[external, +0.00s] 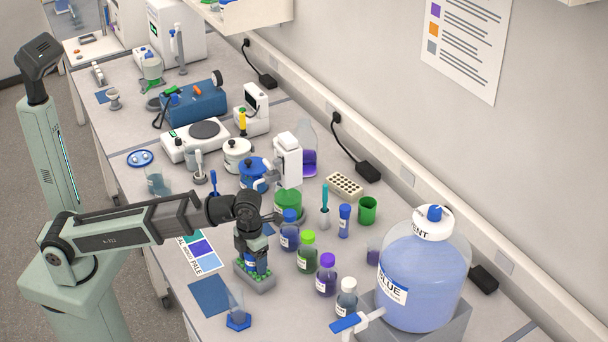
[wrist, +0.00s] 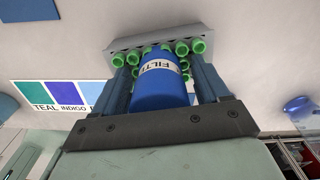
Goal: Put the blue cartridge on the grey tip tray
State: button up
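The blue cartridge (wrist: 160,88), with a white band lettered "FILT", sits between the two fingers of my gripper (wrist: 158,62) in the wrist view. The grey tip tray (wrist: 115,44) with several green tips lies just beyond the cartridge's far end. In the external view my gripper (external: 252,250) points down over the tray (external: 262,288), with the cartridge (external: 257,266) low among the green tips. The fingers flank the cartridge closely; whether they press on it is unclear. The contact between cartridge and tray is hidden.
A colour card (external: 203,254) and blue mat (external: 209,294) lie left of the tray. A blue-based flask (external: 238,318) stands in front. Several capped bottles, one purple-capped (external: 326,275), stand to the right. A large blue carboy (external: 420,275) fills the right end.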

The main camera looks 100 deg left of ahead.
jog(key=shift+r, duration=3.9)
